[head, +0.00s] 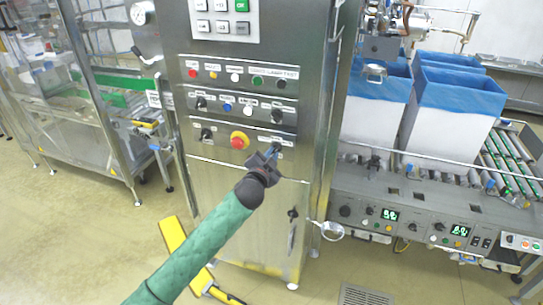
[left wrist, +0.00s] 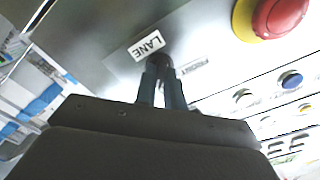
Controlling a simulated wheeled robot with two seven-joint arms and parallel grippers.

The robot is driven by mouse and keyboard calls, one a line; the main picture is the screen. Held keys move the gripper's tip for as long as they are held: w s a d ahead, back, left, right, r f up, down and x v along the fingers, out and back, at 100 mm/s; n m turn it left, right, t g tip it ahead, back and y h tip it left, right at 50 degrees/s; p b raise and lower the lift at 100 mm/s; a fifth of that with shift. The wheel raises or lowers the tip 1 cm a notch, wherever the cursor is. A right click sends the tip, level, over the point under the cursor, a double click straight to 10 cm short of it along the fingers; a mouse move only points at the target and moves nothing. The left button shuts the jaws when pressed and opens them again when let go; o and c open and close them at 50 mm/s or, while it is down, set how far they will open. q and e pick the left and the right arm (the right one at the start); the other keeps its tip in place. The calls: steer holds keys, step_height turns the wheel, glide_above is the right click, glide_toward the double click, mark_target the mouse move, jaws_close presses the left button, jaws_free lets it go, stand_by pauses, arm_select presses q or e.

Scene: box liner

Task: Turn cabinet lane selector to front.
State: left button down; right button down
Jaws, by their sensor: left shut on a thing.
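The lane selector (left wrist: 157,61) is a small dark knob on the steel cabinet (head: 240,172), beside a white LANE label (left wrist: 147,45). A second label (left wrist: 194,67), which seems to read FRONT, lies on its other side. My left gripper (head: 267,156) is at the right end of the cabinet's lowest control row. In the left wrist view its two fingers (left wrist: 162,84) are closed around the knob. The fingers hide most of the knob, so its exact pointing direction cannot be told. My right gripper is in neither view.
A red emergency button on a yellow base (head: 239,140) sits just left of the selector. Rows of knobs and buttons lie above. A door handle (head: 292,232) is below. A conveyor with blue-lined boxes (head: 455,95) stands to the right.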

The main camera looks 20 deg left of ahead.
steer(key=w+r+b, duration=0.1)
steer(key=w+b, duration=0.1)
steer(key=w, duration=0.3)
arm_select(q)
steer(key=n, duration=1.3)
steer(key=shift+d+n+p, duration=0.15)
steer(key=shift+n+p, duration=0.15)
steer(key=shift+p, duration=0.1)
steer(key=n, duration=0.3)
steer(key=shift+p, duration=0.35)
steer(key=shift+n, duration=0.7)
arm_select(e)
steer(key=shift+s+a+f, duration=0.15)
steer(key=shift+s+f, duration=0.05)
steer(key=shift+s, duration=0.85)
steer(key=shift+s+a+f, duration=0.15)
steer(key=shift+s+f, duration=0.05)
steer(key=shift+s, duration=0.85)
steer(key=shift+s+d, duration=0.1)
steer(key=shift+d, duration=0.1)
